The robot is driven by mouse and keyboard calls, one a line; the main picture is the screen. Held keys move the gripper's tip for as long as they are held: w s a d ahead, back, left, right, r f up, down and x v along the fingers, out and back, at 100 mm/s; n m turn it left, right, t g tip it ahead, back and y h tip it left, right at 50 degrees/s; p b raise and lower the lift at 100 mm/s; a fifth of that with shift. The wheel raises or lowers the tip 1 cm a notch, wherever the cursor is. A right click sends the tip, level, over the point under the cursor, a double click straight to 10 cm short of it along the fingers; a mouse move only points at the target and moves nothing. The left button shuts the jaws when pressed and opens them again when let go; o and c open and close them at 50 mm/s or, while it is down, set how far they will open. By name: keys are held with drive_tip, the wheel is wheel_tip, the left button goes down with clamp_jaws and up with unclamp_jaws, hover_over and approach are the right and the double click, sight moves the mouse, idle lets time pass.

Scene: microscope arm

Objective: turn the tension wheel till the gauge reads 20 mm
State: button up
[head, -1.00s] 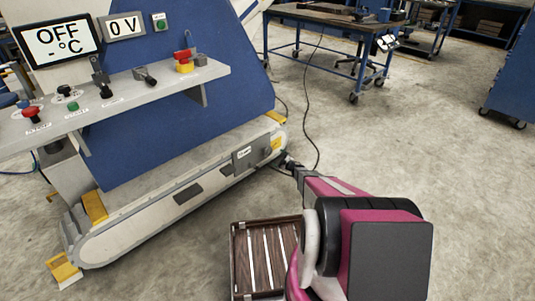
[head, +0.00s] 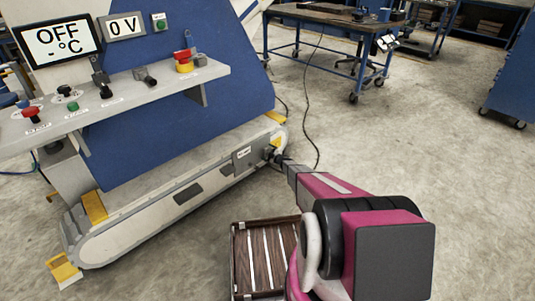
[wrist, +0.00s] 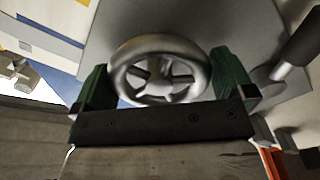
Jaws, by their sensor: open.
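The tension wheel (wrist: 160,70) is a grey metal handwheel with spokes, seen in the wrist view in front of a grey plate. My gripper (wrist: 163,84) is open, with one green finger on each side of the wheel. I cannot tell whether either finger touches the rim. In the head view my gripper (head: 277,158) is at the right end of the machine's low base, and the wheel there is too small to make out clearly. A small labelled plate (head: 242,154) is on the base just left of it. No millimetre reading is legible in either view.
The blue machine (head: 180,100) carries a control shelf (head: 140,97) with several knobs and an OFF display (head: 62,43). A brown slatted crate (head: 262,222) is on the floor beside my arm. A grey cylindrical bar (wrist: 297,50) is right of the wheel. A cable (head: 309,110) crosses the floor.

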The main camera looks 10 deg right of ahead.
drive_tip(key=shift+w+a, duration=0.1)
drive_tip(key=c, duration=0.6)
drive_tip(key=shift+o, duration=0.2)
drive_tip(key=shift+m, duration=0.4)
drive_tip(key=m, duration=1.5)
drive_tip(key=shift+m, duration=0.4)
drive_tip(key=m, duration=0.5)
